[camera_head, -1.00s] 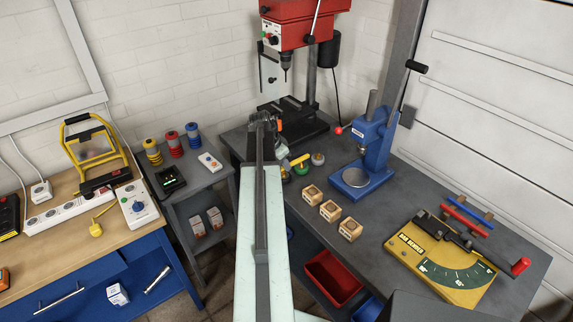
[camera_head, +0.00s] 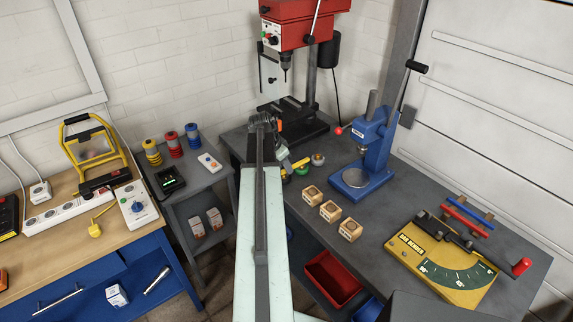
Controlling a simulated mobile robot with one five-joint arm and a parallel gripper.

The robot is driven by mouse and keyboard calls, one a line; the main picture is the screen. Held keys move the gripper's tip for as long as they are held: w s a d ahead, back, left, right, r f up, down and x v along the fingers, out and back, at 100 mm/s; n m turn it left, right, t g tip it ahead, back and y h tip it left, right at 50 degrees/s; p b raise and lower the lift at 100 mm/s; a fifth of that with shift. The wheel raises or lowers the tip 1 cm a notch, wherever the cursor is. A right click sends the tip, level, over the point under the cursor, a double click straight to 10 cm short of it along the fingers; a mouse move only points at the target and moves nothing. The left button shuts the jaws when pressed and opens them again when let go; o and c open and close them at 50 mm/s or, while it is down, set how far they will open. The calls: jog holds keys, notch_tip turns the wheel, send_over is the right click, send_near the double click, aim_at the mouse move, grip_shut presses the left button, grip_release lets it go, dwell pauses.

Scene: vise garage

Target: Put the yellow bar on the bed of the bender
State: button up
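The yellow bar (camera_head: 301,163) juts out to the right from the end of my arm, above the back of the grey workbench. My gripper (camera_head: 286,163) is at the bar's left end, beyond my arm. It looks shut on the bar, though its fingertips are small and partly hidden. The bender (camera_head: 438,279) is a yellow plate with a dark green angle scale, a dark lever and a red handle. It stands at the bench's front right, well apart from the bar.
A red bar (camera_head: 467,218) and a blue bar (camera_head: 469,208) lie on a rack behind the bender. Wooden blocks (camera_head: 330,211) and a blue arbor press (camera_head: 371,150) stand between my gripper and the bender. The red drill press (camera_head: 300,22) rises behind my gripper.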

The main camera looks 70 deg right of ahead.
jog(key=p+v, duration=1.1)
jog(key=v, duration=0.1)
jog(key=shift+r, duration=0.3)
jog(key=shift+s, duration=0.1)
